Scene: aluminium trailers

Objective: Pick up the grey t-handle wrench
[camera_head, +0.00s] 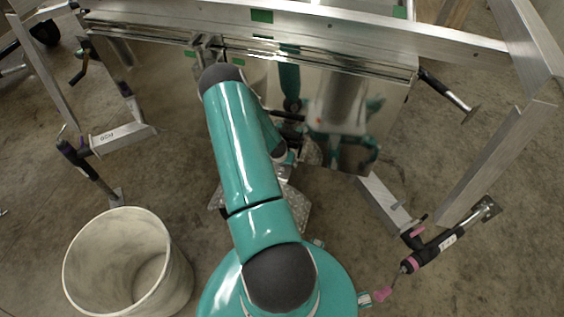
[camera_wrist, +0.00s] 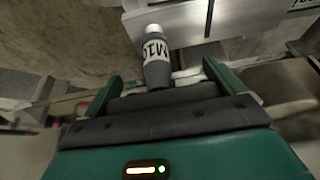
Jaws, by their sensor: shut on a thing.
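In the wrist view my gripper (camera_wrist: 163,80) has its two teal fingers set apart, one on each side of a dark grey piece. This is the grey t-handle wrench (camera_wrist: 156,62), a grey cylinder with a white lettered label and a pale rounded end. It points away from the palm, and its lower part meets the dark area between the fingers. The exact contact with the fingers is hard to make out. In the head view my own teal arm hides the gripper and I cannot make out the wrench there.
An aluminium trailer (camera_head: 340,30) with a shiny box stands ahead, very near my arm. A white bucket (camera_head: 75,260) is at the lower left. Jack legs with dark handles stand at the left (camera_head: 90,165) and right (camera_head: 430,250). Bare concrete floor lies between.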

